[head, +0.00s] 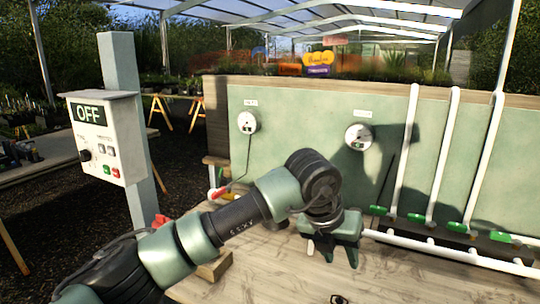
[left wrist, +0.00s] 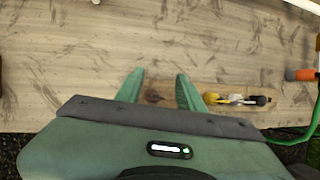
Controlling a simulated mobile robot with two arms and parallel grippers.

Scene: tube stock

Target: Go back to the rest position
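My left gripper (head: 333,255) hangs at the end of my left arm, pointing down over the pale wooden bench (head: 400,276). In the left wrist view its two green fingers (left wrist: 160,84) stand apart, with only wood showing between them. It is open and empty. The fingertips look to be above the bench top, but the exact gap is hard to judge. My right gripper is in neither view.
A green wall with two white round fittings (head: 247,122) stands behind the bench. White pipes with green valves (head: 457,227) are at right. A control box (head: 105,139) reading OFF is at left. A wooden strip with small yellow, white and black parts (left wrist: 236,99) lies near the fingers.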

